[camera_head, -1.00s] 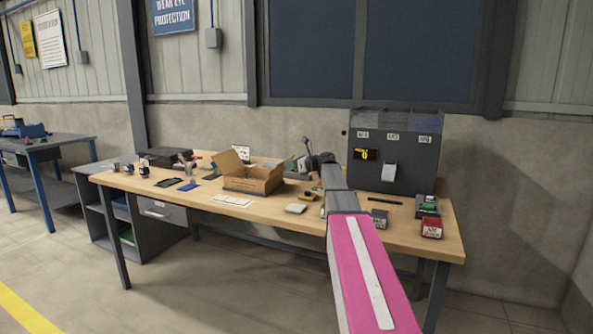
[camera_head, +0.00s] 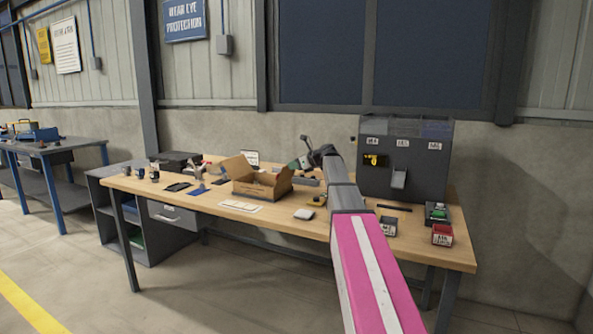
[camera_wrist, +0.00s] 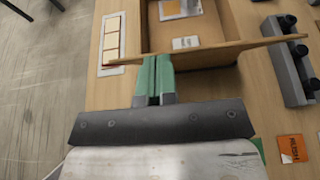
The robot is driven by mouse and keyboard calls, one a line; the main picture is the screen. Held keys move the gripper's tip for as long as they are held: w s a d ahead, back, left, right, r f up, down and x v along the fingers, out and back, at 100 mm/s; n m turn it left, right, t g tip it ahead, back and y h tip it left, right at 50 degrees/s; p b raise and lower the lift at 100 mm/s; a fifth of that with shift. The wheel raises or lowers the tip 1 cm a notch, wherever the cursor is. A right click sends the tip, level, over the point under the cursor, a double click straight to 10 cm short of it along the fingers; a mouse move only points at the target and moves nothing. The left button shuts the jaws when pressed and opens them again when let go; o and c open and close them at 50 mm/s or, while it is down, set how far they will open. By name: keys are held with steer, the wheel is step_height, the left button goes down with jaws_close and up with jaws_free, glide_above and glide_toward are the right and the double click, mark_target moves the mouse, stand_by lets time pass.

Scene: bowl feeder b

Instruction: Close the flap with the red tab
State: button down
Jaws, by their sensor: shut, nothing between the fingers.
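The open cardboard box (camera_head: 262,187) stands mid-table in the head view, with a raised flap (camera_head: 238,168) at its left. In the wrist view a cardboard panel (camera_wrist: 235,50) of the box runs across the picture, edge-on. My gripper (camera_head: 297,164) is at the box's right side in the head view. In the wrist view my gripper (camera_wrist: 154,70) has its green fingers together and empty, close to the panel's left end; I cannot tell whether they touch it.
A dark cabinet (camera_head: 427,155) stands at the back right, with small bins (camera_head: 442,235) before it. A row of pale cards (camera_wrist: 113,42) lies left of the box in the wrist view. A grey holder (camera_wrist: 287,65) and an orange card (camera_wrist: 292,149) lie to the right.

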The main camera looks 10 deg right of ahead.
steer(key=shift+w+a+g+h, duration=3)
steer(key=shift+w+a+h, duration=1.2)
steer(key=shift+a, duration=1.6)
steer(key=shift+w+a+f, duration=0.55)
steer(key=shift+a+f, duration=0.2)
steer(key=shift+f, duration=0.5)
steer(key=shift+w+a+f, duration=0.5)
steer(key=shift+a+f, duration=0.2)
steer(key=shift+f, duration=0.55)
steer(key=shift+w+a+f, duration=0.55)
steer(key=shift+a+f, duration=0.2)
steer(key=shift+f, duration=0.5)
steer(key=shift+f, duration=0.15)
steer(key=shift+r, duration=0.95)
